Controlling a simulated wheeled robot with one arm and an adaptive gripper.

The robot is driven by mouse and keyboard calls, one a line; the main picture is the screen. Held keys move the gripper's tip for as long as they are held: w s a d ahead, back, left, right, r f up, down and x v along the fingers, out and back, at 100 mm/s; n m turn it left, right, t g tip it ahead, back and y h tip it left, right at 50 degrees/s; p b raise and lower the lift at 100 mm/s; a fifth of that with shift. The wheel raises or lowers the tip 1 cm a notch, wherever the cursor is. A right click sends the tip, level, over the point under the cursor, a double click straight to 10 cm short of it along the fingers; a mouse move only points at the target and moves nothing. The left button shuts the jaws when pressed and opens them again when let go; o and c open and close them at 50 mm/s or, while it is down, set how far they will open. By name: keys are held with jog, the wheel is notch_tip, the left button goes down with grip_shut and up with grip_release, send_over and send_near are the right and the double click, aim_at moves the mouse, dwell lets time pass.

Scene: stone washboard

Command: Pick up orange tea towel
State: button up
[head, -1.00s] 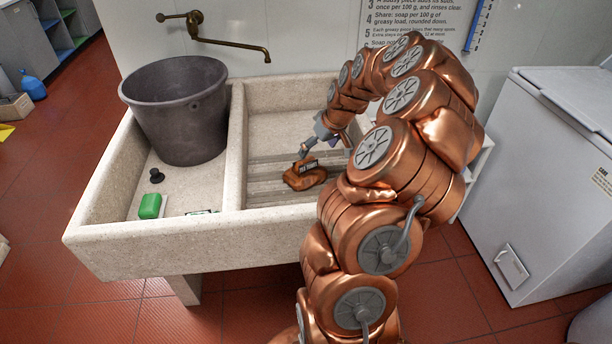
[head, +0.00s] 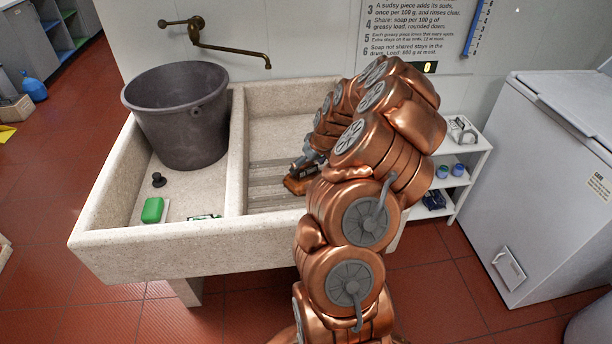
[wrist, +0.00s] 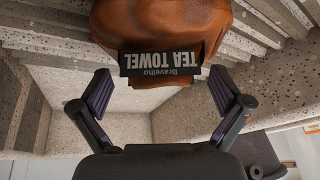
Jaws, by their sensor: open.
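The orange tea towel (wrist: 160,22) is a crumpled orange-brown bundle with a black label reading "TEA TOWEL". It lies on the ridged washboard part of the stone sink (head: 262,182). In the head view a small part of the towel (head: 297,186) shows, and my arm hides the rest. My gripper (wrist: 162,103) is open and empty in the wrist view, with one finger on each side of the picture. The towel lies beyond the fingertips, roughly centred between them. In the head view my gripper is at the towel, mostly hidden by my arm.
A dark grey tub (head: 182,120) stands in the left basin, with a green soap block (head: 153,210) and a black plug (head: 158,180) in front. A brass tap (head: 225,44) is on the wall. A white shelf (head: 462,180) and white chest freezer (head: 540,190) stand right.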

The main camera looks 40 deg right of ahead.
aim_at(307, 165)
jog(key=shift+c, duration=0.3)
jog(key=c, duration=1.2)
jog(key=shift+w+r+b, duration=0.1)
jog(key=shift+r+b, duration=1)
jog(key=shift+r, duration=3.9)
